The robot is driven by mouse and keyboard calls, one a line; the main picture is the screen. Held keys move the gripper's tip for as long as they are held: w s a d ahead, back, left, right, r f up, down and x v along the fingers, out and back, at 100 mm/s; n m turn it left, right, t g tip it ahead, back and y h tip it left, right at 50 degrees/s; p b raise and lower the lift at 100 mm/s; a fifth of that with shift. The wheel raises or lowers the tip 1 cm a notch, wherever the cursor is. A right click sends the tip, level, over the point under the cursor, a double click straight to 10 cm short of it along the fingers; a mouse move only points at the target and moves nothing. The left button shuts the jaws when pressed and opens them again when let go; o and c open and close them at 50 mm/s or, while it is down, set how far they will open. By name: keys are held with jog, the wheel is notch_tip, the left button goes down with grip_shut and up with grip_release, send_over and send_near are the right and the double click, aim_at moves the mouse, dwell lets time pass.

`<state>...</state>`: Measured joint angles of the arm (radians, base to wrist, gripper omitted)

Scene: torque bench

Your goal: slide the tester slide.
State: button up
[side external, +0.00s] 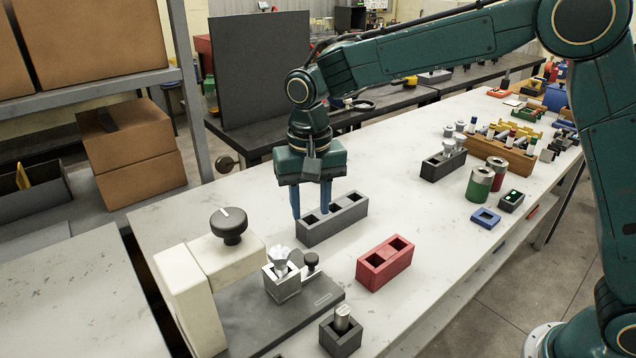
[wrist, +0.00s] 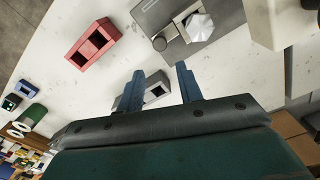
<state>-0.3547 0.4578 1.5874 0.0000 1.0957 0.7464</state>
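The tester (side external: 205,285) has a cream bracket with a dark knob (side external: 232,224) on top and a dark grey base plate. On the plate sits its slide (side external: 283,286), a grey block holding a silver, faceted part (side external: 279,260). A small black knob (side external: 311,262) stands beside the block. In the wrist view the silver part (wrist: 199,27) and small knob (wrist: 159,43) show at the top. My gripper (side external: 311,214) points down, behind the slide and apart from it. Its blue fingers (wrist: 160,71) are spread with nothing visibly held.
A grey holder (side external: 335,226) with square sockets lies at my fingertips; contact is unclear. A red holder (side external: 384,265) stands right of the tester, and a dark block with a metal cylinder (side external: 341,335) stands in front. Cans and a dark holder (side external: 443,164) stand farther right.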

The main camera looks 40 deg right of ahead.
aim_at(311, 257)
notch_tip(311, 257, down, 12)
jog(key=shift+r, duration=0.1)
dwell(0.5)
grip_shut()
